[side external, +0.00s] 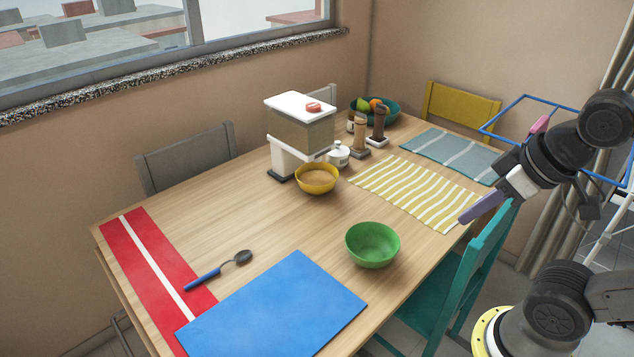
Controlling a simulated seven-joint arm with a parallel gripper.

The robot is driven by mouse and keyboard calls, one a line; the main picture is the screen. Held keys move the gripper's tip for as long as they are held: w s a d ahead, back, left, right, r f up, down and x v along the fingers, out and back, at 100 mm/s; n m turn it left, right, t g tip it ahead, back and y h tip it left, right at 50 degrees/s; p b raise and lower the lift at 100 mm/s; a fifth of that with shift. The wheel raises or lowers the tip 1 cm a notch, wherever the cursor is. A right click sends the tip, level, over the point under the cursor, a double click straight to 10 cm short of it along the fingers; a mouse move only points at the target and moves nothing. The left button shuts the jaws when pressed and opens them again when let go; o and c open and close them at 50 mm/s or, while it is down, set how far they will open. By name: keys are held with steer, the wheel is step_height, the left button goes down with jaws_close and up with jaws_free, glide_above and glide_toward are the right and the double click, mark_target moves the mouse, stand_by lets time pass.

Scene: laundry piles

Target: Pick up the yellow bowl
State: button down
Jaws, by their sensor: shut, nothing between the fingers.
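The yellow bowl (317,184) stands upright on the wooden table, just in front of a white dispenser (288,148) and under its front part. It holds something light brown. My gripper (482,208) is at the right, above the table's right edge near the striped yellow mat, well apart from the bowl. It is shut and empty, with a purple finger pointing down and left. A pink part shows higher up on it.
A green bowl (372,245) stands nearer the front. A small white jar (339,154) and two grinders (360,138) stand close behind the yellow bowl. A fruit bowl (388,112) is at the back. A teal chair (470,270) stands at the right edge.

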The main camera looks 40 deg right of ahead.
stand_by(0.3)
steer(key=c, duration=0.6)
jaws_free()
steer(key=shift+o, duration=0.2)
